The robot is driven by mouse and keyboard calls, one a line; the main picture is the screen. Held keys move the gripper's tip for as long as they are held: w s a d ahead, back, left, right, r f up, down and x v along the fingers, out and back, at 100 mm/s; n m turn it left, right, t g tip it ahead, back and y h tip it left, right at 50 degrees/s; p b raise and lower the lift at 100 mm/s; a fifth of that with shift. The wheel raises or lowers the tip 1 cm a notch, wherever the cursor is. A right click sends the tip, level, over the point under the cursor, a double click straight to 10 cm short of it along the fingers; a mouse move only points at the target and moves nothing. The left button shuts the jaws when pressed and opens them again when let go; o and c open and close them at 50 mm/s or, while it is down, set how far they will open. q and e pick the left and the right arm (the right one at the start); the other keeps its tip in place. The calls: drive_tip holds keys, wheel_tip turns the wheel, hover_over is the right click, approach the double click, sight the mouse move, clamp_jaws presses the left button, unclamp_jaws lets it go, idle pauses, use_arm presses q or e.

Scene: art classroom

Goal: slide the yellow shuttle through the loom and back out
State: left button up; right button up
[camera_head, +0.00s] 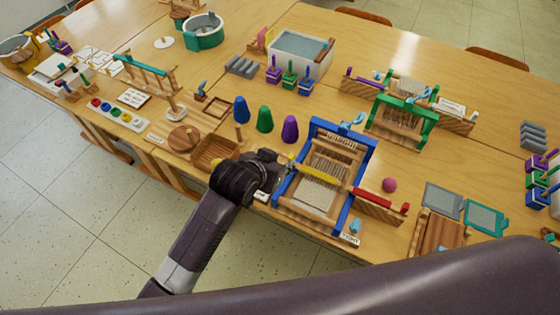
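The blue-framed loom (367,163) stands near the table's front edge, with pale woven cloth at its front. The yellow shuttle (318,175) lies crosswise in the loom, between its side posts, sloping slightly down to the right. My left gripper (284,167) is at the loom's left side, at the shuttle's left end, and appears shut on it. Its fingertips are small and partly hidden, so the exact hold is hard to see. My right gripper is not in view; a dark arm link of mine fills the bottom right.
A red shuttle (372,198) lies on a wooden rest right of the loom, near a pink ball (389,185). Blue, green and purple cones (290,129) stand behind my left gripper. A green loom (426,128) stands farther back. A wooden tray (213,151) lies to the left.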

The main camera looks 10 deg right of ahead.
use_arm(q)
drive_tip(key=shift+s+a+r, duration=0.15)
drive_tip(key=shift+s+r, duration=0.1)
drive_tip(key=shift+r, duration=0.05)
